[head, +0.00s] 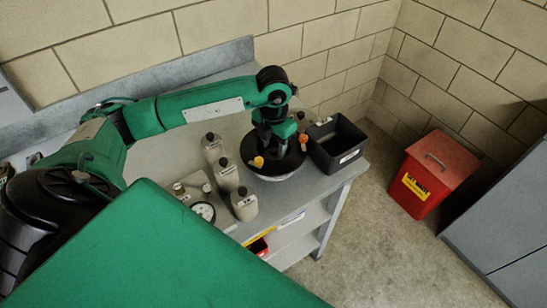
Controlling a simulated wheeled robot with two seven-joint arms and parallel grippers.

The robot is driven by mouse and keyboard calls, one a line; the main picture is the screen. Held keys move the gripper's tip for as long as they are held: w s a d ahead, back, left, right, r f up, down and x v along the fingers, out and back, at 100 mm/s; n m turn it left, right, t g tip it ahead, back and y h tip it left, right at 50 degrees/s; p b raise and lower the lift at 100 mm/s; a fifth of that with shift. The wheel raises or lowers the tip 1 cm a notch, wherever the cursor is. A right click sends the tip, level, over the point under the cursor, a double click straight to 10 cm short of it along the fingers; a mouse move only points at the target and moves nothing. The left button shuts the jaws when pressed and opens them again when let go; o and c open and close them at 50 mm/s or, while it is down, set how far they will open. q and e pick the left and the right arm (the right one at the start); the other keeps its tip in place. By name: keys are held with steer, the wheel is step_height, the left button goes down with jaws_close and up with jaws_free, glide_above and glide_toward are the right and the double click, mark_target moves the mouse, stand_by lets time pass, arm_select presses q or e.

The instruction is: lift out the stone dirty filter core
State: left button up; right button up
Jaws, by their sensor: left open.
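My left gripper (272,145) is open and points down over a round black holder (278,168) on the grey bench. The gripper and wrist hide the middle of this holder, so I cannot tell whether a core is between the fingers. A yellow piece (258,162) and an orange piece (303,138) show at the holder's edge. Several stone-coloured cylinders with dark tops stand left of the holder, one at the back (212,148), one in the middle (227,175) and one in front (244,204). I cannot tell which core is dirty. My right gripper is out of view.
An open black bin (322,156) stands right of the holder, near the bench's right end. A panel with a round gauge (204,212) lies at the front left. A red lidded waste bin (418,196) stands on the floor, with clear floor between it and the bench (285,208).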

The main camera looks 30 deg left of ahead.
arm_select(q)
jaws_close()
steer(key=shift+r, duration=0.1)
